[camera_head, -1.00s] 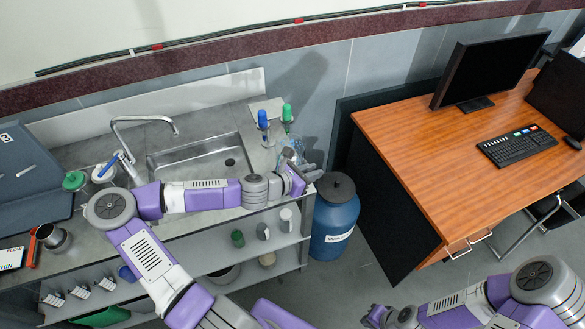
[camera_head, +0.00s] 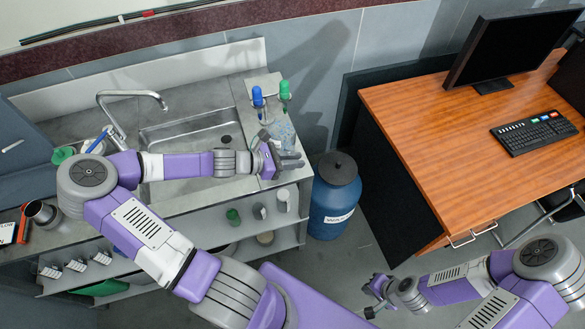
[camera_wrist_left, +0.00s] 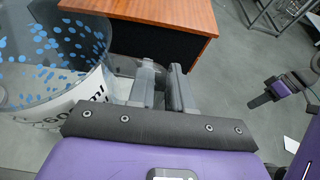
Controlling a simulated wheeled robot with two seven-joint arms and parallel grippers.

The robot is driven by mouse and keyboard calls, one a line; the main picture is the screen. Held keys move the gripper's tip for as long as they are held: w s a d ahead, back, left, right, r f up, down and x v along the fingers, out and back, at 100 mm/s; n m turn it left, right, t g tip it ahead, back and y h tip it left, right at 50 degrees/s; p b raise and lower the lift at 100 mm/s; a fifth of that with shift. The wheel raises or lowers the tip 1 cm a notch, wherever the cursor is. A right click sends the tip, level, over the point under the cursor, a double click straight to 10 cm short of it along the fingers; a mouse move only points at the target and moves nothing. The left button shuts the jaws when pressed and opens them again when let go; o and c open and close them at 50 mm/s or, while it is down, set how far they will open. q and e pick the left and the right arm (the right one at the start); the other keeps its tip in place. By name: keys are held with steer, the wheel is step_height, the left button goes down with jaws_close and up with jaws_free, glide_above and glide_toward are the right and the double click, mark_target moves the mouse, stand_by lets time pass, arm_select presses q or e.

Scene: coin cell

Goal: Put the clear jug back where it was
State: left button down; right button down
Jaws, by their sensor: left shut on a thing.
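The clear jug (camera_head: 283,130) is at the right end of the sink counter, in front of the blue and green bottles. In the left wrist view the jug (camera_wrist_left: 70,60) fills the left side, see-through with blue dots and volume print. My left gripper (camera_head: 286,160) is at the jug's near side, above the counter's right end. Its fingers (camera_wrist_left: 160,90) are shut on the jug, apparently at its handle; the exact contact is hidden. Whether the jug's base touches the counter cannot be told. My right gripper (camera_head: 372,297) is empty and open, low over the floor.
Blue-capped (camera_head: 258,97) and green-capped (camera_head: 285,91) bottles stand close behind the jug. The sink (camera_head: 200,135) lies left. A blue waste drum (camera_head: 333,205) stands on the floor right of the counter. A wooden desk (camera_head: 430,150) is further right.

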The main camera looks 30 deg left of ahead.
arm_select(q)
steer(key=shift+f+b, duration=0.65)
steer(key=shift+f, duration=1.3)
steer(key=c, duration=1)
jaws_free()
steer(key=shift+c, duration=0.2)
steer(key=p+v, duration=0.4)
steer(key=v, duration=0.7)
steer(key=s+d+f+m+g+y, duration=0.2)
steer(key=s+d+f+m+g, duration=0.1)
steer(key=d+f+m, duration=0.7)
steer(key=s+d+f+m+g+y, duration=0.2)
steer(key=s+d+f+m+g, duration=0.2)
steer(key=d+f+m, duration=0.6)
steer(key=d+m+g, duration=0.2)
steer(key=d+m, duration=0.1)
steer(key=m, duration=0.2)
steer(key=shift+s+d+f+g+y, duration=0.2)
steer(key=shift+g+y, duration=0.1)
steer(key=shift+y, duration=0.1)
